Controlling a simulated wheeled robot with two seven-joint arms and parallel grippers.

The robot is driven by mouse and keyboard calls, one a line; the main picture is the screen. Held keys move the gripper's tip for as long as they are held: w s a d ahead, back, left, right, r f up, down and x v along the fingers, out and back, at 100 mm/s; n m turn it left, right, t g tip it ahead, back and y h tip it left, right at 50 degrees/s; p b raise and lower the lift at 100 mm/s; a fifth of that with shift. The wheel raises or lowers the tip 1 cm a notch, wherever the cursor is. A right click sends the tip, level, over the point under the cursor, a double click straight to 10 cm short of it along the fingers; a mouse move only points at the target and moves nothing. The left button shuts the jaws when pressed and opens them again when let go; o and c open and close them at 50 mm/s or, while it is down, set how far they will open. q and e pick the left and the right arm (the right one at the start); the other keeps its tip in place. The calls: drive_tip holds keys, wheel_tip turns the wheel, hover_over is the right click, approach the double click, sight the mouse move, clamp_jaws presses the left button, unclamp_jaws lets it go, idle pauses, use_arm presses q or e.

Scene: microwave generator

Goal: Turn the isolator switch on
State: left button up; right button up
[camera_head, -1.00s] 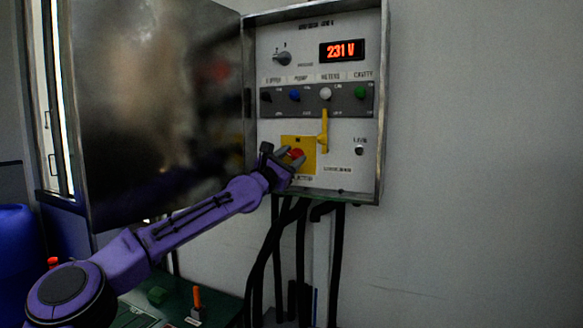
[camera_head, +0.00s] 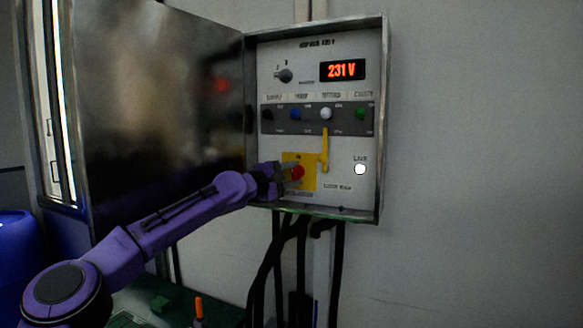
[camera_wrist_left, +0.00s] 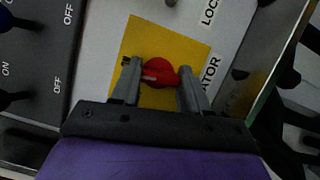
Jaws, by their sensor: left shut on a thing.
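The isolator switch is a red knob (camera_head: 298,172) on a yellow plate (camera_head: 308,182) at the lower part of the open panel box. My left gripper (camera_head: 291,173) reaches it from the left. In the left wrist view the red knob (camera_wrist_left: 158,74) sits between the two grey fingers of my left gripper (camera_wrist_left: 159,83), which are shut on it. Part of the yellow plate (camera_wrist_left: 150,35) shows behind the knob. The round live lamp (camera_head: 360,169) to the right is lit white. My right gripper is not in view.
A yellow lever (camera_head: 324,148) stands just right of the plate. Above are a row of coloured toggles (camera_head: 327,113), a small rotary knob (camera_head: 284,75) and a display (camera_head: 342,70) reading 231 V. The open metal door (camera_head: 150,120) is at the left. Black cables (camera_head: 272,265) hang below.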

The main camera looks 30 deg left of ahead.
use_arm(q)
drive_tip(key=shift+r+m+g+p, duration=0.1)
drive_tip(key=shift+m+g+p, duration=0.3)
drive_tip(key=shift+m+p, duration=0.45)
drive_tip(key=o, duration=1.1)
drive_tip(key=shift+c, duration=0.2)
drive_tip(key=shift+s+a+b, duration=0.1)
drive_tip(key=shift+s+b, duration=0.2)
drive_tip(key=shift+b, duration=0.1)
drive_tip(key=b+v, duration=0.4)
drive_tip(key=v, duration=0.5)
drive_tip(key=shift+s, duration=0.4)
drive_tip(key=shift+m, duration=0.25)
